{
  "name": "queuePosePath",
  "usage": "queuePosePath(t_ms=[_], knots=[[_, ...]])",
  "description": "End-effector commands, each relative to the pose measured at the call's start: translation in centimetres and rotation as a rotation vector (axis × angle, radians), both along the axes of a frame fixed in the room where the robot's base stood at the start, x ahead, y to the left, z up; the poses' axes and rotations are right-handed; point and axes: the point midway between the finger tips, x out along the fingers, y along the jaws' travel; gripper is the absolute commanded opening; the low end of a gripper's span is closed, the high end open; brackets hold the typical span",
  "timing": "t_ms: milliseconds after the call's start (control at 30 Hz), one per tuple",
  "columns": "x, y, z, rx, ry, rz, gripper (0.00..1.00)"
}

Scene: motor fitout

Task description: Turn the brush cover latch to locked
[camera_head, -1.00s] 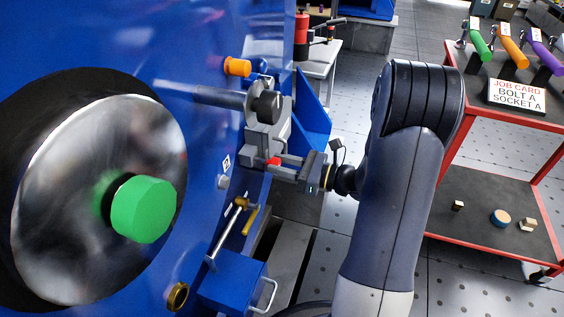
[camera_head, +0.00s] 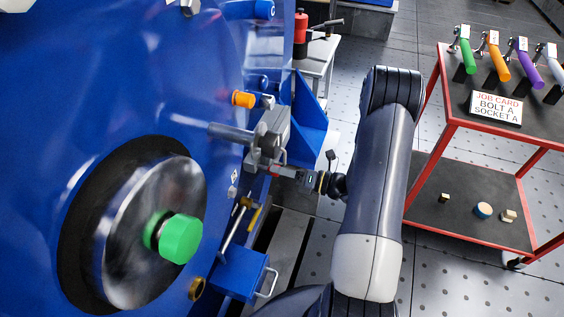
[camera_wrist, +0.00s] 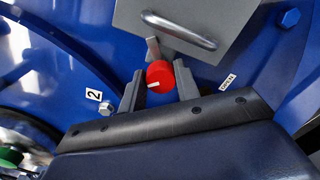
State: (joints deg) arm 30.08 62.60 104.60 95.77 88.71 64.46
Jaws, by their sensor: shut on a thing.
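The brush cover latch is a red round knob (camera_wrist: 160,76) with a white mark and a grey tab (camera_wrist: 153,48) above it. It is on the blue machine face, just below the grey cover plate (camera_wrist: 190,15) with its bar handle. My gripper (camera_wrist: 159,88) has one finger on each side of the red knob and is shut on it. In the head view my gripper (camera_head: 285,172) reaches the machine's side from the right, and the knob is mostly hidden there. An OPEN label (camera_wrist: 228,82) is right of the knob. The grey tab points up towards the plate.
A label 2 (camera_wrist: 93,95) and bolts are on the blue face. A large metal disc with a green hub (camera_head: 180,238) is at the left. A blue box (camera_head: 238,272) juts out below my gripper. A red cart (camera_head: 440,150) stands at the right, with open floor between.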

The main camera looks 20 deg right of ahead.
Motion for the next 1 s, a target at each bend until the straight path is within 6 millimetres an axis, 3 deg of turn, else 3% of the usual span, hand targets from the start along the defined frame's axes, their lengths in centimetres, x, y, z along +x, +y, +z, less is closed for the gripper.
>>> queuePosePath(t_ms=[500, 1000], knots=[[0.02, -0.04, 0.05, 0.269, 0.372, 0.000, 0.08], [0.05, -0.05, -0.24, 0.393, 0.544, 0.000, 0.08]])
